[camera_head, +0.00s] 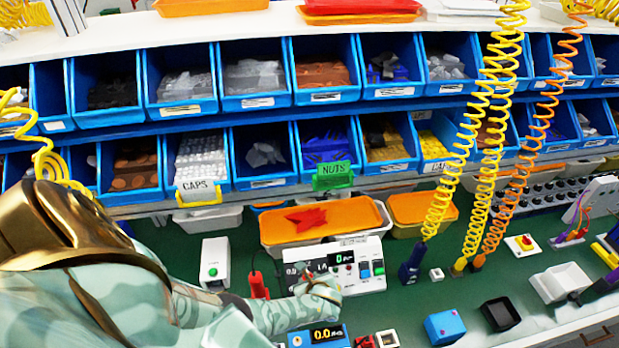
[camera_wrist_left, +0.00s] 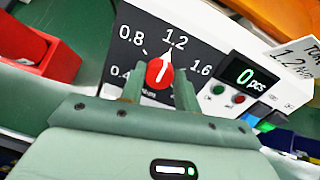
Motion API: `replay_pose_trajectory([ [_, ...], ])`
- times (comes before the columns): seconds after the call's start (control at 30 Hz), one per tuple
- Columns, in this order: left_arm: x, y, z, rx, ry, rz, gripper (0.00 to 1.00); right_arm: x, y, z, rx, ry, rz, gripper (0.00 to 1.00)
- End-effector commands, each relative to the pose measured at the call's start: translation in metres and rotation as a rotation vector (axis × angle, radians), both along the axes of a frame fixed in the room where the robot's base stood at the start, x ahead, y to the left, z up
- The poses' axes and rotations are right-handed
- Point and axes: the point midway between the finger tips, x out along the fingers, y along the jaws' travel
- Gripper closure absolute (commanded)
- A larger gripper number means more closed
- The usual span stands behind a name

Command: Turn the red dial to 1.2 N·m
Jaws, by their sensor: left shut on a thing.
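The red dial (camera_wrist_left: 159,74) sits on a dark scale panel marked 0.4, 0.8, 1.2 and 1.6. Its white pointer points up at the 1.2 mark in the left wrist view. My left gripper (camera_wrist_left: 158,88) is shut on the dial, one finger on each side of it. In the head view my left gripper (camera_head: 318,288) reaches the front of the white control box (camera_head: 368,280) and hides most of the dial and scale. My right gripper is not in view.
A counter display (camera_wrist_left: 245,77) reading 0 pcs and several buttons sit right of the scale. A white card (camera_wrist_left: 298,58) shows 1.2. An orange tray (camera_head: 285,237) lies behind the box. Coiled hoses (camera_head: 445,190) hang to the right.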

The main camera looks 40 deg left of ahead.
Motion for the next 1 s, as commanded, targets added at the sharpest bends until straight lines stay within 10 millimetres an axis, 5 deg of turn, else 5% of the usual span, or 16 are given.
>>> replay_pose_trajectory([
  [0.03,-0.001,-0.001,-0.001,-0.002,0.002,0.000,0.63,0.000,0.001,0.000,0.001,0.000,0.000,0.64],
  [0.1,-0.001,-0.001,-0.001,-0.002,0.002,0.000,0.47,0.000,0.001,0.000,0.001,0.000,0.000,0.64],
  [0.47,-0.003,-0.004,0.005,-0.003,0.001,0.000,0.47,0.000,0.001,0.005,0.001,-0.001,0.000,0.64],
  [1.0,-0.054,-0.080,0.094,-0.004,0.001,0.001,0.47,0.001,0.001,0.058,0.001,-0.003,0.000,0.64],
])
